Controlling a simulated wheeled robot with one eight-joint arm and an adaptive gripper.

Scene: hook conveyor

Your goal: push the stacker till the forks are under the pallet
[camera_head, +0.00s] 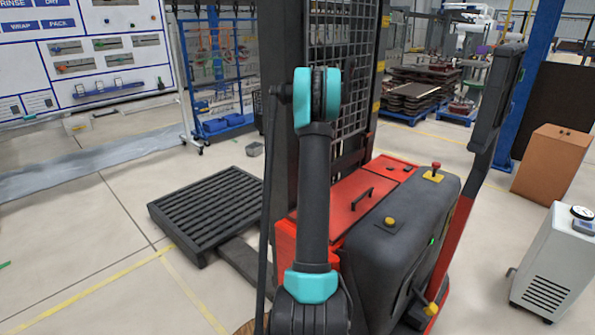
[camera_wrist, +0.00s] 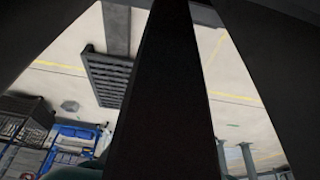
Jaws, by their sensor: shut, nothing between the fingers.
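The red and dark grey stacker (camera_head: 400,225) stands right of centre in the head view, its tiller (camera_head: 497,100) raised at the right. The black slatted pallet (camera_head: 207,210) lies flat on the floor to its left. One dark fork (camera_head: 243,262) reaches from the stacker to the pallet's near right edge. I cannot tell how far it goes underneath, and the other fork is hidden. The pallet also shows in the wrist view (camera_wrist: 108,80), with a dark bar above it. My gripper is outside the head view. Dark close-up shapes fill much of the wrist view; its shut fingers are hard to separate there.
A brown box (camera_head: 550,168) and a white machine (camera_head: 562,265) stand at the right. A blue rack (camera_head: 225,125) and a white board (camera_head: 90,60) are behind the pallet. The floor left of and in front of the pallet is clear, with yellow lines.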

